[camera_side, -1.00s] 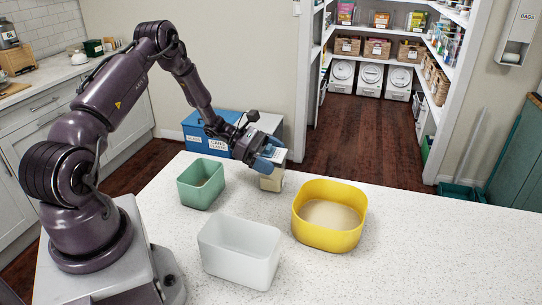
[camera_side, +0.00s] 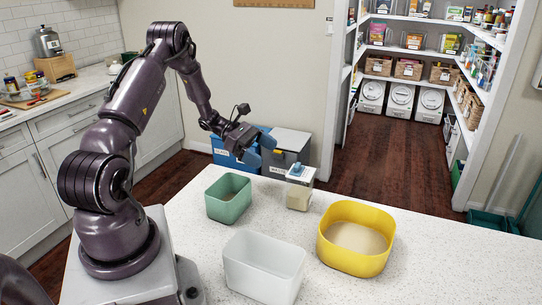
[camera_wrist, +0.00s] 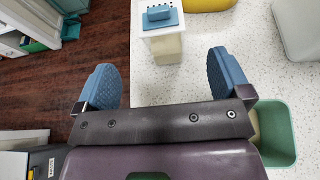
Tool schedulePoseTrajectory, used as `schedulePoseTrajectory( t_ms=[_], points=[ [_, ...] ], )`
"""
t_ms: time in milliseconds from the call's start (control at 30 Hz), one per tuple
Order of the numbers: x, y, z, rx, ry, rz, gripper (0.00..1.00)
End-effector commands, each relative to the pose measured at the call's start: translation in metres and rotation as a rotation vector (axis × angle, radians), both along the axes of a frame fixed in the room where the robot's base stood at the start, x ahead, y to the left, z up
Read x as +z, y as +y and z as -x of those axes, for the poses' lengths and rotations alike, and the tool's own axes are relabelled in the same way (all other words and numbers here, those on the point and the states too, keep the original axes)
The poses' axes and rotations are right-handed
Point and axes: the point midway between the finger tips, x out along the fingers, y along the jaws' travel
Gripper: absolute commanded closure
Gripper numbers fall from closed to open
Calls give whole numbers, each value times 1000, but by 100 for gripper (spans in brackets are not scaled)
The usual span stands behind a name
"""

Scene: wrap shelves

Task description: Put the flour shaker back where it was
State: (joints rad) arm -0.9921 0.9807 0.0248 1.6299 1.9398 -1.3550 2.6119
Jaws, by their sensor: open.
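The flour shaker (camera_side: 299,198), with a pale beige body, white lid and blue top, stands upright on the white speckled counter near its back edge. It is between the green tub (camera_side: 229,211) and the yellow tub (camera_side: 350,262). In the wrist view the shaker (camera_wrist: 167,48) is at the top, beyond the fingertips. My gripper (camera_side: 260,149) is open and empty, above and to the left of the shaker and apart from it. Its two blue fingers (camera_wrist: 163,78) are spread wide in the wrist view, with nothing between them.
The yellow tub holds pale powder. An open white tub (camera_side: 264,272) stands at the front of the counter. Blue (camera_side: 228,157) and grey (camera_side: 290,143) bins stand on the floor behind the counter. The counter's right side is clear. A shelved pantry (camera_side: 410,60) is beyond.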

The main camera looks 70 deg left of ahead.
Motion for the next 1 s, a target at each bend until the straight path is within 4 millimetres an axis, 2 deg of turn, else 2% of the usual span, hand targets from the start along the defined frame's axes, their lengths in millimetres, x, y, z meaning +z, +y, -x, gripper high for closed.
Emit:
schedulePoseTrajectory(
  t_ms=[67, 167, 267, 300, 400, 467, 500, 600, 700, 800, 933, 967, 1000],
  points=[
    [11, 2, -9, 41, 18, -7, 4],
    [39, 1, -38, 192, 78, -1, 4],
    [89, -4, -76, 463, 149, 64, 4],
    [111, -9, -88, 589, 175, 121, 4],
    [166, -23, -103, 904, 220, 330, 4],
    [195, -36, -103, 1078, 242, 497, 4],
    [213, -46, -98, 1186, 256, 623, 4],
    [247, -74, -75, 1426, 306, 982, 4],
    [264, -108, -38, 1628, 388, 1380, 4],
    [266, -147, 8, 1799, 519, 1784, 4],
    [253, -199, 70, 2003, 740, 2219, 4],
    [249, -209, 83, -2005, -774, -2247, 4],
    [244, -222, 99, -1919, -777, -2163, 4]
  ],
)
